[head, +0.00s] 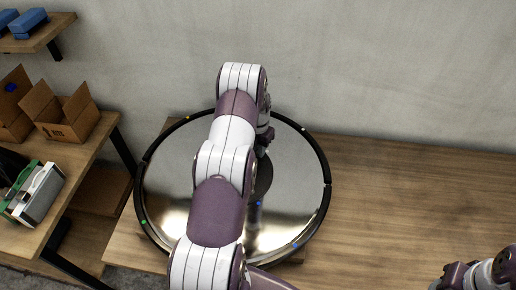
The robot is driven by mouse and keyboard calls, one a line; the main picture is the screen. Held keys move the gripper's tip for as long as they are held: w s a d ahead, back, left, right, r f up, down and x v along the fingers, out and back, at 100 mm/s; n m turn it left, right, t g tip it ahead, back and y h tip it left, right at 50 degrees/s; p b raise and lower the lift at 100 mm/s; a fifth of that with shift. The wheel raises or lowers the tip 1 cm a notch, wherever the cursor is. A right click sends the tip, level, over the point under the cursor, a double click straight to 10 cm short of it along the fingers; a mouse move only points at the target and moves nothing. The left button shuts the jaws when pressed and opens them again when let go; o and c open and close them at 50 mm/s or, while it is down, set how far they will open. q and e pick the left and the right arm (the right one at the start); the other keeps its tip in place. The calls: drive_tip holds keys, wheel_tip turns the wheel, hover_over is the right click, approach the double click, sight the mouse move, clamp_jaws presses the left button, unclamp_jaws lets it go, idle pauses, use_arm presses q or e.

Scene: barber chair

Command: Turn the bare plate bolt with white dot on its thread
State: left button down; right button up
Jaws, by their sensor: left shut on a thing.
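A round mirror-like metal plate (290,190) with a black rim lies on the wooden table. Small coloured dots sit around it: a green one (144,221) at the left, a blue one (295,246) at the lower right and a pale one (303,129) at the upper right. My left arm reaches across the plate. My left gripper (264,146) points down over its far part, shut on what seems to be a bolt. The bolt, its thread and any white dot on it are hidden or too small. My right gripper (452,277) is at the lower right corner, away from the plate; its jaw opening is unclear.
The table (400,190) right of the plate is clear. A grey wall (390,70) stands behind. At the left, a shelf holds open cardboard boxes (68,115) and a green and white case (38,190); blue items (28,22) sit on an upper shelf.

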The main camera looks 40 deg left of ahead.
use_arm(q)
drive_tip(key=m+b, duration=0.1)
drive_tip(key=m, duration=0.2)
drive_tip(key=m+b, duration=0.1)
drive_tip(key=m, duration=0.2)
drive_tip(key=shift+m, duration=0.4)
drive_tip(key=m, duration=0.3)
drive_tip(key=shift+m+b, duration=0.4)
drive_tip(key=shift+m, duration=1.6)
drive_tip(key=shift+r, duration=0.1)
drive_tip(key=c, duration=1)
unclamp_jaws()
